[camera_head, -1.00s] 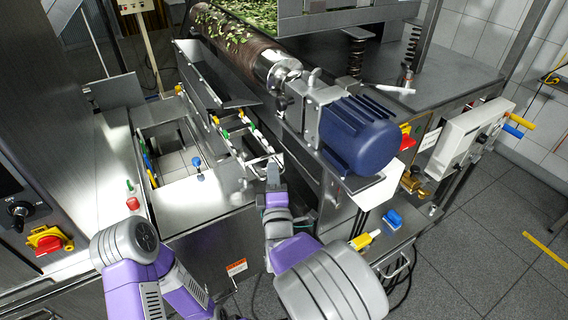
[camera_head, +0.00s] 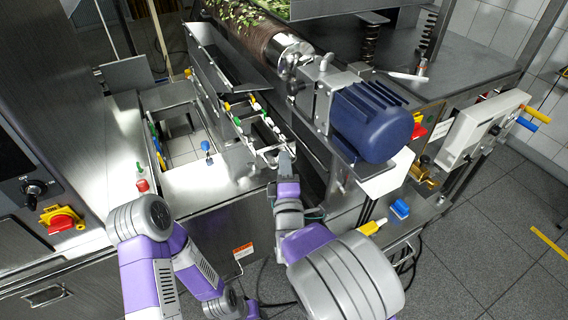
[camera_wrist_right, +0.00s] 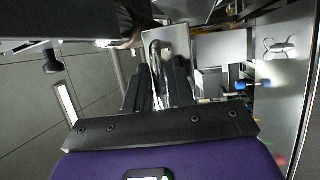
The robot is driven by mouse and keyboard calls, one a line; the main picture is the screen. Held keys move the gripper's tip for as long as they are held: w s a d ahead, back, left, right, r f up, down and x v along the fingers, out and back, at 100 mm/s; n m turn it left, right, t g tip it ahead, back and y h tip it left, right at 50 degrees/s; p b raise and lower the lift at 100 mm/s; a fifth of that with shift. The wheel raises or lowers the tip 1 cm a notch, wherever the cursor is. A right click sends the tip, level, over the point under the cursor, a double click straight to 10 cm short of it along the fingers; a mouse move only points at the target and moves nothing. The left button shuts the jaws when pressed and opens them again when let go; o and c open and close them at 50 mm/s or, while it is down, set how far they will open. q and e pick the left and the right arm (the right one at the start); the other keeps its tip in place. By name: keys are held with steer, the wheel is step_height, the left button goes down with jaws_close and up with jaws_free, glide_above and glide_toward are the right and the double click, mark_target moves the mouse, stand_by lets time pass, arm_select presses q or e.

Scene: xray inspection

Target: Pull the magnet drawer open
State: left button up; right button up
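The magnet drawer (camera_head: 249,122) shows in the head view as a narrow metal frame with several bars and green, yellow and white ends. Its looped front handle (camera_head: 270,150) faces me. My right gripper (camera_head: 287,158) is at the right end of this handle. In the right wrist view its two dark fingers (camera_wrist_right: 158,88) stand a little apart, with a bright metal loop (camera_wrist_right: 155,50) showing at and between them. Whether they press on it I cannot tell. My left arm shows at the lower left of the head view, but its gripper is out of view.
A blue motor (camera_head: 372,120) stands close right of the drawer. A hinged metal lid (camera_head: 217,62) stands behind. Floor is free at lower right.

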steer(key=a+v, duration=0.1)
steer(key=v, duration=0.6)
steer(key=shift+s+d, duration=0.2)
steer(key=shift+d, duration=0.3)
steer(key=shift+f, duration=0.1)
steer(key=d+f+m+g+h, duration=0.1)
steer(key=d+f+m+g, duration=0.2)
steer(key=f, duration=0.6)
steer(key=s+d+f+m+g, duration=0.1)
steer(key=d+f+m+g, duration=0.25)
steer(key=f, duration=0.45)
steer(key=d+f+m+g+h, duration=0.1)
steer(key=d+f+m+g, duration=0.2)
steer(key=f, duration=0.6)
steer(key=s+f+m+g+y, duration=0.3)
steer(key=s+f+m+g, duration=0.7)
steer(key=s, duration=0.8)
steer(key=shift+d+f+m+y, duration=0.45)
steer(key=shift+f+m, duration=0.3)
steer(key=shift+f, duration=1.1)
steer(key=shift+w+d, duration=0.1)
